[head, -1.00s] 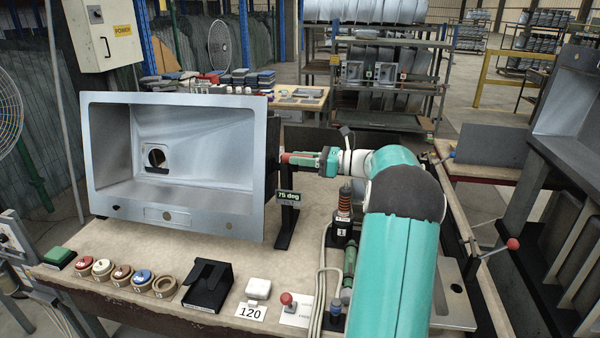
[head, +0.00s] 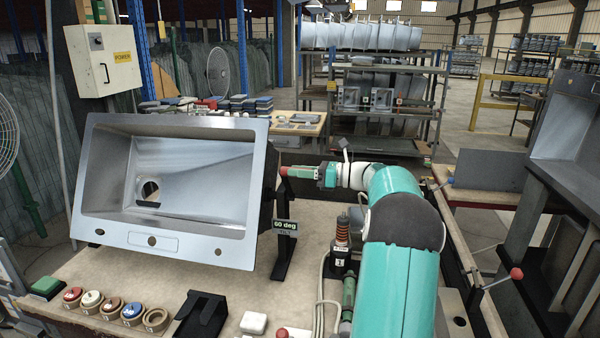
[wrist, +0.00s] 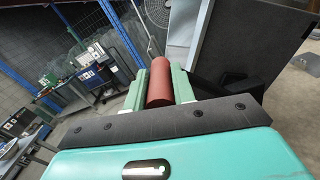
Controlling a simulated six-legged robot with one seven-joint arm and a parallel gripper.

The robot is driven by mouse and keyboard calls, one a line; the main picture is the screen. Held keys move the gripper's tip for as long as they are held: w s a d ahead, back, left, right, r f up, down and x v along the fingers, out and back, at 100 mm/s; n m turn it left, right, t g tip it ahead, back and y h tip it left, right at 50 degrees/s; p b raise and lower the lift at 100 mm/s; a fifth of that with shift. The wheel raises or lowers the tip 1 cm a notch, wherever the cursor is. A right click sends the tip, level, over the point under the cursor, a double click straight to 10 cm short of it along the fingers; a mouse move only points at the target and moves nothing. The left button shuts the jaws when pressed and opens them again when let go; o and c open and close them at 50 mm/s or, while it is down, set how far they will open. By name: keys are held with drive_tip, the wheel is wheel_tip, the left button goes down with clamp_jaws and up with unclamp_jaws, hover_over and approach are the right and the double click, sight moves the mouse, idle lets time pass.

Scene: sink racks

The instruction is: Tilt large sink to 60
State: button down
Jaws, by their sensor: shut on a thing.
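The large metal sink (head: 190,232) is held on a black stand (head: 283,245) at the left of the bench, its open basin facing me and leaning back. A small display (head: 285,226) on the stand reads 60 deg. My gripper (head: 303,172) is at the right side of the sink, shut on a red cylindrical handle (head: 284,171). In the wrist view the red handle (wrist: 159,84) lies between the two green fingers of my gripper (wrist: 160,88). The dark sink side or mount shows to the right there. The handle's joint to the mount is partly hidden.
On the bench front are a green button (head: 46,287), several round coloured knobs (head: 92,300), a black holder (head: 201,315) and a white block (head: 253,323). A red-and-black tool (head: 342,240) stands near my arm. A power box (head: 103,57) is at upper left.

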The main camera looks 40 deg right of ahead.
drive_tip(key=c, duration=1.2)
unclamp_jaws()
drive_tip(key=shift+w+f, duration=0.1)
drive_tip(key=shift+f, duration=0.1)
drive_tip(key=shift+o, duration=0.2)
drive_tip(key=shift+r, duration=0.1)
drive_tip(key=v, duration=1.4)
